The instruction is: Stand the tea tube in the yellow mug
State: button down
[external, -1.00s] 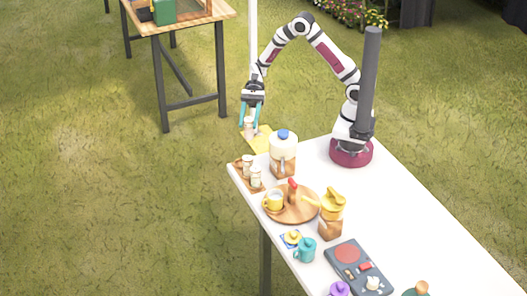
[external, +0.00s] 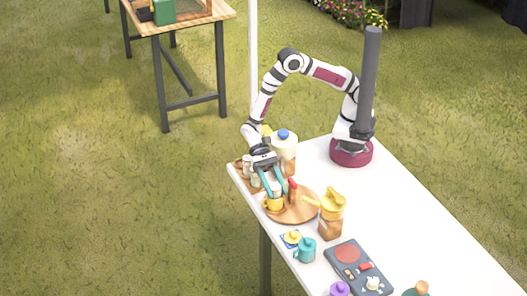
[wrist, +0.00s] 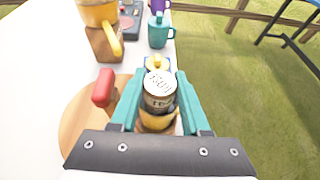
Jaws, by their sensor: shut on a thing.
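My gripper (external: 275,188) has teal fingers that are shut on the tea tube, a pale cylinder with printed lettering on its top (wrist: 159,84). The tube looks upright between the fingers in the wrist view. The yellow mug (external: 274,205) stands at the left edge of the round wooden board, directly under the gripper. In the wrist view part of the yellow mug (wrist: 157,124) shows just below the tube. The fingers and tube hide most of the mug's opening, so I cannot tell whether the tube's lower end is inside it or above it.
A red-handled item (external: 292,187) stands close right of the mug on the round board (external: 305,214). Small jars (external: 255,180) and a blue-lidded jug (external: 288,150) are behind. A yellow-topped container (external: 332,205) and a teal mug (external: 306,250) stand nearby.

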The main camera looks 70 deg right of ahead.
jog(key=shift+f, duration=0.3)
jog(key=shift+c, duration=1.9)
grip_release()
